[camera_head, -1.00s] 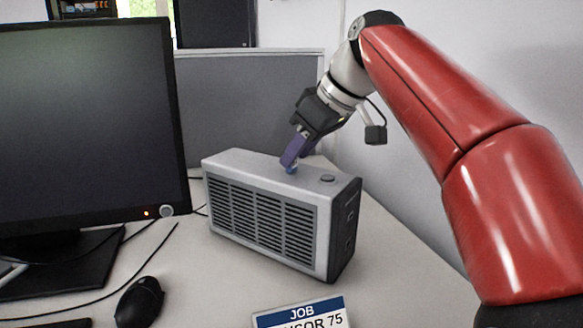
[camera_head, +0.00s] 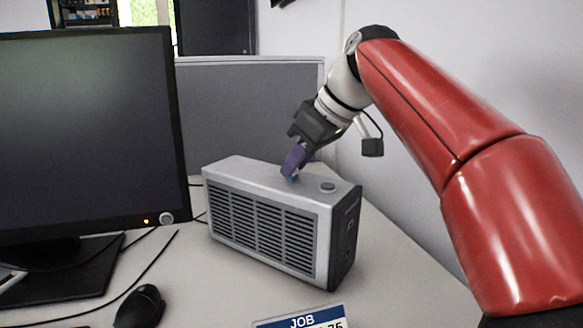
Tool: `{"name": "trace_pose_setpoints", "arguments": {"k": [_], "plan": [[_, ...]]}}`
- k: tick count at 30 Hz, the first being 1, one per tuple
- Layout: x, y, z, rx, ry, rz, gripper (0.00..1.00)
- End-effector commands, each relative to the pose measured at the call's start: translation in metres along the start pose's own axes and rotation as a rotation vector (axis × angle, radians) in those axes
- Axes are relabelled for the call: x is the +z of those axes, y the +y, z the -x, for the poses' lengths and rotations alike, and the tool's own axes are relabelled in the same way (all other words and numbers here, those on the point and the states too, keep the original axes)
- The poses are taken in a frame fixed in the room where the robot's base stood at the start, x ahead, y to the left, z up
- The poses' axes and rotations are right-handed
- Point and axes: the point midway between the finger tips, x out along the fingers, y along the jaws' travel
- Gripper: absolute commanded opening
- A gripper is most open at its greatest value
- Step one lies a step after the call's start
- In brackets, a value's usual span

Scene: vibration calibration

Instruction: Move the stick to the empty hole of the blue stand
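My gripper (camera_head: 293,172) hangs at the end of my red and white arm, tilted down to the left, with purple finger parts. Its tip is at the top of a grey box-shaped device (camera_head: 262,222) with a slatted front. A small blue bit (camera_head: 289,178) shows at the fingertips, against the device's top; I cannot tell whether it is part of the stick. The fingers overlap from this side, so their gap is hidden. I cannot make out a blue stand or a distinct stick in this view.
A black monitor (camera_head: 85,130) stands at left, with a mouse (camera_head: 140,307) and cables in front. A sign (camera_head: 303,320) lies at the front edge. A grey partition (camera_head: 230,110) stands behind. The desk right of the device is clear.

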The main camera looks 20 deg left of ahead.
Motion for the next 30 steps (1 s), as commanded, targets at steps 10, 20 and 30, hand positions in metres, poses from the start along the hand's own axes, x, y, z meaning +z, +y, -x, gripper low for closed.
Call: {"name": "trace_pose_setpoints", "arguments": {"k": [10, 20, 30], "plan": [[-0.0004, -0.0001, 0.0005, 0.000, 0.000, 0.000, 0.00], [-0.0033, -0.0002, 0.0047, 0.001, 0.002, 0.000, 0.00], [-0.0039, -0.0002, 0.0054, 0.001, 0.002, 0.001, 0.00]]}}
